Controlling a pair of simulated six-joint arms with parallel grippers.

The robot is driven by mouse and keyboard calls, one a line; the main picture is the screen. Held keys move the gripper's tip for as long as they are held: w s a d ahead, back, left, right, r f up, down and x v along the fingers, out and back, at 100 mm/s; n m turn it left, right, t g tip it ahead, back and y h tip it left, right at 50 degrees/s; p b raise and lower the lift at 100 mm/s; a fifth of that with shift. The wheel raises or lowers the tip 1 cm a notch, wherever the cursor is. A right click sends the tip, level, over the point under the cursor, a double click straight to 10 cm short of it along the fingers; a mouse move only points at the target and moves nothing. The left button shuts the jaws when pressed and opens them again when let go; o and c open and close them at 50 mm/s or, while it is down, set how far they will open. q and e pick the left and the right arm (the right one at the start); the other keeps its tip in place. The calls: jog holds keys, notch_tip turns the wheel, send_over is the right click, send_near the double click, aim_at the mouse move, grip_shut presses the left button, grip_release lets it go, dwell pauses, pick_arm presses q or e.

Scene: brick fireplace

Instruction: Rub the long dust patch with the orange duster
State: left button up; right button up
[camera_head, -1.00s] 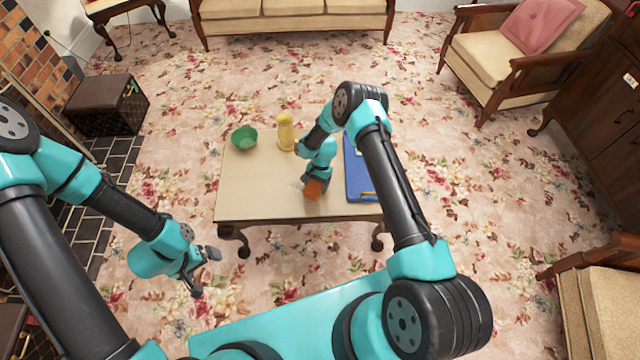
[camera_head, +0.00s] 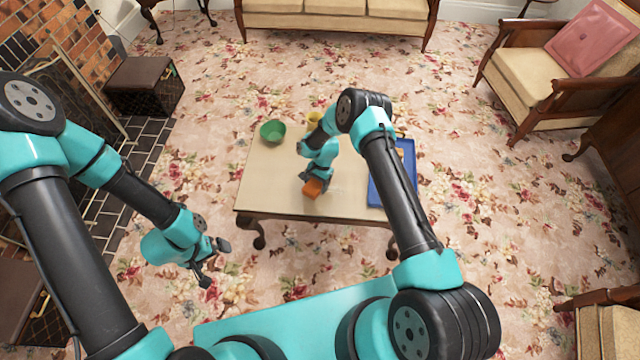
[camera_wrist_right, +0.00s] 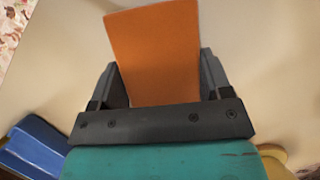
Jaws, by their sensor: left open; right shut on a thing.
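The orange duster (camera_head: 315,187) is a small block on the beige tabletop (camera_head: 265,185), near the middle. My right gripper (camera_head: 317,177) is shut on it from above; whether it touches the tabletop is hard to tell. In the right wrist view the duster (camera_wrist_right: 155,52) stands between both fingers of the gripper (camera_wrist_right: 160,85). A faint pale mark (camera_head: 337,190), probably the dust patch, shows just right of the duster; its full extent is unclear. My left gripper (camera_head: 214,263) is open and empty, off the table's front left corner, over the carpet.
A green bowl (camera_head: 273,131) stands at the table's back left. A yellow object (camera_head: 314,117) is partly hidden behind my right arm. A blue tray (camera_head: 382,190) with small items lies along the right edge. The left front of the tabletop is clear.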

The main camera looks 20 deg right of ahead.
jog(key=shift+w+a+r, duration=0.15)
jog(key=shift+w+a, duration=0.05)
jog(key=shift+a, duration=0.4)
jog(key=shift+w+a+r, duration=0.1)
jog(key=shift+w+a, duration=0.05)
jog(key=shift+a, duration=0.4)
jog(key=shift+a+r, duration=0.1)
jog(key=shift+r, duration=3.8)
